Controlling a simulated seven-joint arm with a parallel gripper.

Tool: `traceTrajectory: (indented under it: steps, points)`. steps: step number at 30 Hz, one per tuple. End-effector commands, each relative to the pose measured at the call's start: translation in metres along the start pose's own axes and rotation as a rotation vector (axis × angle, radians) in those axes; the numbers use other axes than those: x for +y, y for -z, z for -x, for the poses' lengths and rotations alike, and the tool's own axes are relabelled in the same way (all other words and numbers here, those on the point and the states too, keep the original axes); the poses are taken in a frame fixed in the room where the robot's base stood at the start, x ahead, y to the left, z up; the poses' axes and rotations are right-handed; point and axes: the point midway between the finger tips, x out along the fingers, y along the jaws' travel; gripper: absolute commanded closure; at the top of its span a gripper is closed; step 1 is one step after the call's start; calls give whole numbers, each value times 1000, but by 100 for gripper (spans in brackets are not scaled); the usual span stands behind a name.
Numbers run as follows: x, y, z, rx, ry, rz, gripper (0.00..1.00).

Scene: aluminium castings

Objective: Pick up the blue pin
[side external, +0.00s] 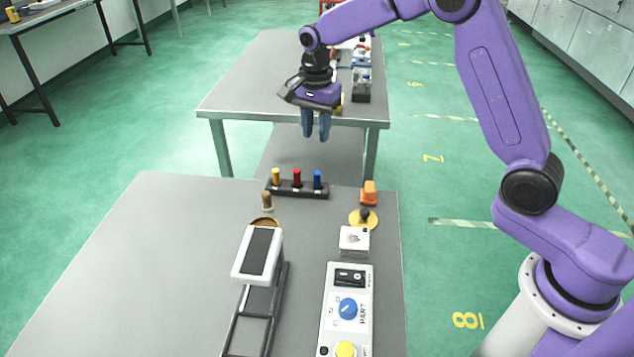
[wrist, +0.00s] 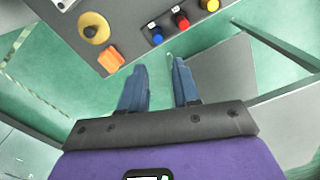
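The blue pin (side external: 317,179) stands upright at the right end of a dark rack (side external: 297,190) on the near table. A red pin (side external: 297,178) is in the middle and a yellow pin (side external: 276,177) at the left end. In the wrist view the blue pin (wrist: 157,34) is at the upper middle, ahead of the fingers. My gripper (side external: 316,136) hangs above and beyond the rack, past the table's far edge. Its blue fingers (wrist: 159,84) are apart with nothing between them. It does not touch the pin.
An orange block (side external: 369,193) and a yellow disc with a dark knob (side external: 364,218) stand right of the rack. A small peg (side external: 267,201), a white-topped device (side external: 258,252) and a control panel (side external: 347,308) are nearer. The near table's left side (side external: 150,270) is clear.

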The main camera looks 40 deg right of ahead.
Motion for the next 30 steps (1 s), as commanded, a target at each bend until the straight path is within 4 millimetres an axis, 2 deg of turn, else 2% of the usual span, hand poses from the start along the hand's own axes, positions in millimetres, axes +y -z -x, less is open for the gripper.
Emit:
traceTrajectory:
  steps: [1, 9, 13, 20, 30]
  points:
    - [1, 0, -11, -1, -5, 0, 69]
    - [2, 0, -61, -1, -5, 1, 69]
    - [1, 0, -77, 0, -2, 2, 69]
    - [1, -1, -90, 0, -1, 2, 69]
    - [4, -2, -132, 0, -4, 2, 69]
